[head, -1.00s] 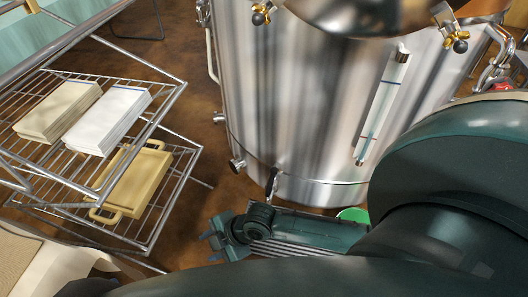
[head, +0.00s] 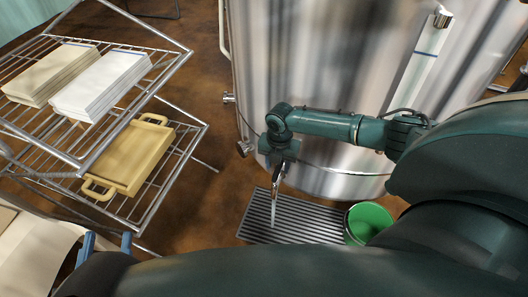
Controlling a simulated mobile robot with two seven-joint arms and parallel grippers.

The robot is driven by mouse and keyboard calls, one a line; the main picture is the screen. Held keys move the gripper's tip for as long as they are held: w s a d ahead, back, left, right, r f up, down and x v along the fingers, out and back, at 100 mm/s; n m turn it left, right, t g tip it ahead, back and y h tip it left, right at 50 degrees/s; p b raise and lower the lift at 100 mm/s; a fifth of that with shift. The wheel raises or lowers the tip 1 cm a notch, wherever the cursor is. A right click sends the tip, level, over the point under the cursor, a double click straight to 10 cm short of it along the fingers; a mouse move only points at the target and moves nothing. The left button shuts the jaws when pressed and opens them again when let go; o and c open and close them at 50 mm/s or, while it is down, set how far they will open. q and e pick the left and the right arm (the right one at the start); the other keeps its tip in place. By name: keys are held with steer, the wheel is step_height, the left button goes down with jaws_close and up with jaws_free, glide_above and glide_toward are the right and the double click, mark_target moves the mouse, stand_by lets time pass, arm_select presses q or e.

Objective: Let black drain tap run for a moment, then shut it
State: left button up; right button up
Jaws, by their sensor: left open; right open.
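The steel tank (head: 330,60) stands in the middle of the head view. My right gripper (head: 279,172) points down at the tank's lower front and is open around or beside the drain tap (head: 278,184). The tap is mostly hidden by the gripper, so its handle position and any contact cannot be told. A thin bright streak (head: 273,212) hangs from there to the dark floor grate (head: 310,229); it looks like running liquid. My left gripper (head: 104,243) is open and empty at the lower left, its blue fingers apart.
A green bucket (head: 369,221) stands at the grate's right end. A wire rack (head: 118,92) at left holds paper stacks and a yellow tray (head: 128,157). Two small fittings stick out of the tank's left side. Brown floor lies clear between rack and tank.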

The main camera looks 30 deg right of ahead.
steer(key=shift+f, duration=0.45)
steer(key=shift+f+b, duration=0.35)
steer(key=shift+f, duration=0.55)
steer(key=shift+c, duration=0.5)
